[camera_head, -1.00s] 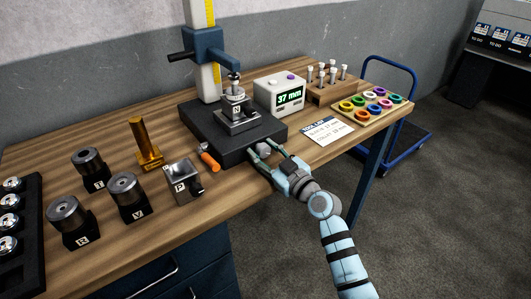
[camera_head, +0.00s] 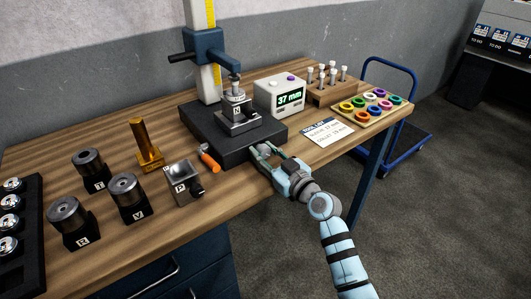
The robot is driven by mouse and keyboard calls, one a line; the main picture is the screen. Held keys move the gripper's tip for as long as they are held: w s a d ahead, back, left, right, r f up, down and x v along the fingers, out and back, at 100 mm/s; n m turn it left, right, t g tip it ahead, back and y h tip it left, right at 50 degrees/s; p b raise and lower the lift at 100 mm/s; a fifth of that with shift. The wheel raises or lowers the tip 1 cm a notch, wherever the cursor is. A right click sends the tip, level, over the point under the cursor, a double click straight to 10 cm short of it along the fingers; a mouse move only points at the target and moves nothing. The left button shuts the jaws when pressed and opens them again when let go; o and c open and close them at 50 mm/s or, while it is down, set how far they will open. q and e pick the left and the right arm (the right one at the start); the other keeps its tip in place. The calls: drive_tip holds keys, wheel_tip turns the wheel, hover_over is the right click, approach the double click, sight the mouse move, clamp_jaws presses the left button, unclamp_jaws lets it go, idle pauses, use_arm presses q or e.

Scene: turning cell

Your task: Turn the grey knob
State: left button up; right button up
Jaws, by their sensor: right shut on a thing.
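The grey knob (camera_head: 263,150) is at the front of the black stand base (camera_head: 210,128), mostly hidden by my gripper. My right gripper (camera_head: 264,153) reaches in from the lower right and is shut on the knob, one finger on each side. My left gripper is not in view. On the stand base sits a metal block (camera_head: 238,122) marked N, below the stand's spindle. A white readout box (camera_head: 279,98) behind it shows 37 mm.
An orange-handled tool (camera_head: 209,159) and a metal block (camera_head: 184,182) lie left of the knob. Dark cylinders (camera_head: 127,192) and a brass piece (camera_head: 146,145) stand farther left. A white card (camera_head: 326,132) and a tray of coloured rings (camera_head: 372,104) are at the right.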

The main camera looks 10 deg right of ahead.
drive_tip(key=m, duration=0.4)
drive_tip(key=m+p, duration=0.1)
drive_tip(key=m, duration=0.4)
idle(0.5)
drive_tip(key=o, duration=0.9)
drive_tip(key=shift+s, duration=0.1)
drive_tip(key=v, duration=1.1)
drive_tip(key=shift+s+d, duration=0.1)
drive_tip(key=shift+s, duration=0.3)
drive_tip(key=shift+f, duration=0.1)
